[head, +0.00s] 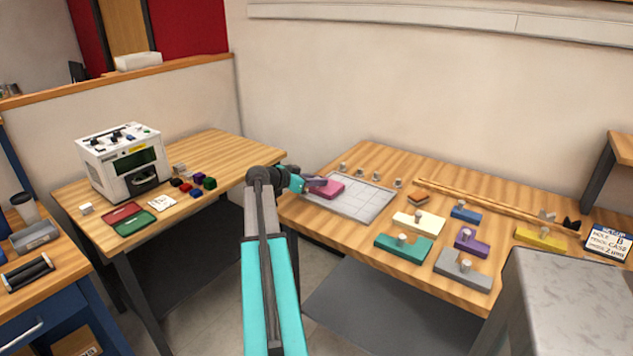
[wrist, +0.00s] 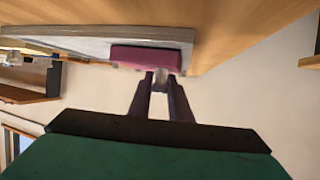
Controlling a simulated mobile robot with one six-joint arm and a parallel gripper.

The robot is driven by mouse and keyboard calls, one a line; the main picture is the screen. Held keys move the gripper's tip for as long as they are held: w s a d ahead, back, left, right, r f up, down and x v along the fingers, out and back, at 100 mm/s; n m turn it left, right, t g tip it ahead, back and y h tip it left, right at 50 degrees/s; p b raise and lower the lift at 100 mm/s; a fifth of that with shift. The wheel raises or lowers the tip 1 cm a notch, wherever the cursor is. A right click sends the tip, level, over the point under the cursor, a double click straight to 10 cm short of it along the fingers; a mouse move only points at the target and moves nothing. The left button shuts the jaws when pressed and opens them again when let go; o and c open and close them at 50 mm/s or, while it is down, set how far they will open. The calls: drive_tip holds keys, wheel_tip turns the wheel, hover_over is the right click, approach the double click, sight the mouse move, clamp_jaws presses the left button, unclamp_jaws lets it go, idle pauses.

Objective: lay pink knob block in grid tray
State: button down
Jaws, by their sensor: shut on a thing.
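The pink knob block (head: 329,190) is at the left part of the grid tray (head: 368,203) on the right-hand table. My gripper (head: 316,182) reaches it from the left and is shut on its knob. In the wrist view the pink block (wrist: 146,57) lies against the pale tray surface (wrist: 85,47), close to the tray's edge. There my gripper's two dark fingers (wrist: 160,88) close on the light knob. I cannot tell whether the block touches the tray floor or hovers just above it.
Several knob blocks, including teal (head: 403,248), cream (head: 419,222), purple (head: 472,243) and grey (head: 463,269), stand right of the tray. Small metal pegs (head: 376,176) line its back side. A wooden strip (head: 490,208) runs behind the blocks. A white machine (head: 122,162) stands on the left table.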

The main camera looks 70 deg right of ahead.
drive_tip(key=shift+f, duration=0.1)
drive_tip(key=c, duration=1.6)
unclamp_jaws()
drive_tip(key=shift+c, duration=0.2)
drive_tip(key=b+v, duration=0.2)
drive_tip(key=v, duration=1)
drive_tip(key=shift+r, duration=0.2)
